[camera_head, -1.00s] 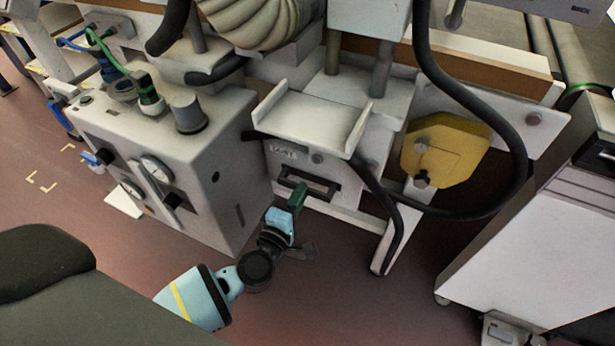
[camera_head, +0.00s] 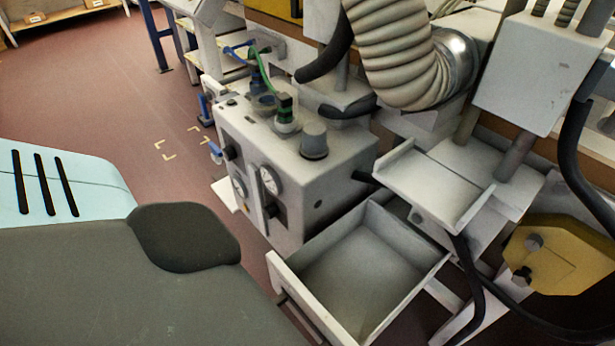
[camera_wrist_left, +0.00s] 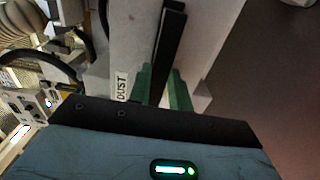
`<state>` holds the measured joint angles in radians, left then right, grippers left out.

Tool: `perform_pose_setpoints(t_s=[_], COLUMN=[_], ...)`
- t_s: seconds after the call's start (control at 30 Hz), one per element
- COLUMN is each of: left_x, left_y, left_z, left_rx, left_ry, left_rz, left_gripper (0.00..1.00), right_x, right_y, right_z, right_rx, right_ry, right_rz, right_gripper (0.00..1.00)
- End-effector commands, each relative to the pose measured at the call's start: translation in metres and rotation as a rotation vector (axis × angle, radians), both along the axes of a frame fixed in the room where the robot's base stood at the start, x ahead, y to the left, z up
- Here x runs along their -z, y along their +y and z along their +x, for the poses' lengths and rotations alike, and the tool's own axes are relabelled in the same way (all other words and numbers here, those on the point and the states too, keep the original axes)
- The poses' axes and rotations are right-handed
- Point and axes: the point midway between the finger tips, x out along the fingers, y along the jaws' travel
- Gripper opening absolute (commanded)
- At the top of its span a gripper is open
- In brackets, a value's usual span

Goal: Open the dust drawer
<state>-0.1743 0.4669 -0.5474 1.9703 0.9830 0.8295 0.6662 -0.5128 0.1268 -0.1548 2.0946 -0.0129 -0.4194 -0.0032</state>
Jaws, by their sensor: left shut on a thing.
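The dust drawer (camera_head: 350,280) stands pulled out of the machine in the head view, and its inside is bare and empty. Its front panel also shows in the left wrist view (camera_wrist_left: 212,40), with a DUST label (camera_wrist_left: 121,87) and a long black handle (camera_wrist_left: 167,45). My left gripper (camera_wrist_left: 161,84) has its green fingers on either side of the handle and is shut on it. In the head view the left gripper is out of sight. My right gripper is in neither view.
A grey control box (camera_head: 310,180) with gauges stands just left of the drawer. A white tray ledge (camera_head: 430,185) sits above the drawer's back. A yellow guard (camera_head: 555,255) and black hoses are to the right. Open red floor (camera_head: 100,90) lies at left.

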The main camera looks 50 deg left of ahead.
Motion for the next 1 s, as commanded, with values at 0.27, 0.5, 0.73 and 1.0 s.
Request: perform_pose_setpoints(t_s=[0.27,0.5,0.73,1.0], left_x=[0.000,-0.001,0.000,0.000], left_y=[0.001,0.001,0.001,0.001], left_z=[-0.025,-0.027,-0.026,-0.026], left_rx=[-0.001,-0.002,-0.002,-0.001], left_ry=[-0.001,-0.002,-0.002,-0.001], left_rz=[-0.001,-0.001,-0.001,0.000], left_gripper=[0.00,0.00,0.30,0.42], right_x=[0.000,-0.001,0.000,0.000], right_y=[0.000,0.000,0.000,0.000], right_z=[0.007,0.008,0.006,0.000], right_rx=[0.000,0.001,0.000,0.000], right_ry=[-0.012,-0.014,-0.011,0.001], right_rz=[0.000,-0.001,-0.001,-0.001], right_gripper=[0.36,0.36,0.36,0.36])
